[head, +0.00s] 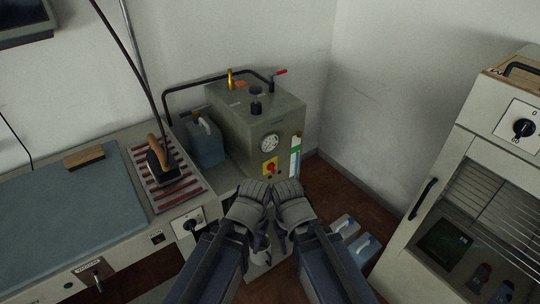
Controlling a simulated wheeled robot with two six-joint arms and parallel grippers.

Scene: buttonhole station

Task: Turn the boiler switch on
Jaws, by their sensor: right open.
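My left gripper (259,241) and my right gripper (279,244) are close together, below and in front of the boiler, apart from the switch. The right one is open. The wrists hide much of both grippers, and I cannot tell the left jaw's state.
An iron (160,160) rests on a striped stand (176,187) to the left, beside a blue ironing board (70,212). A blue jug (206,146) stands left of the boiler. Containers (345,227) sit on the floor. A glass-fronted cabinet (433,170) is at right.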

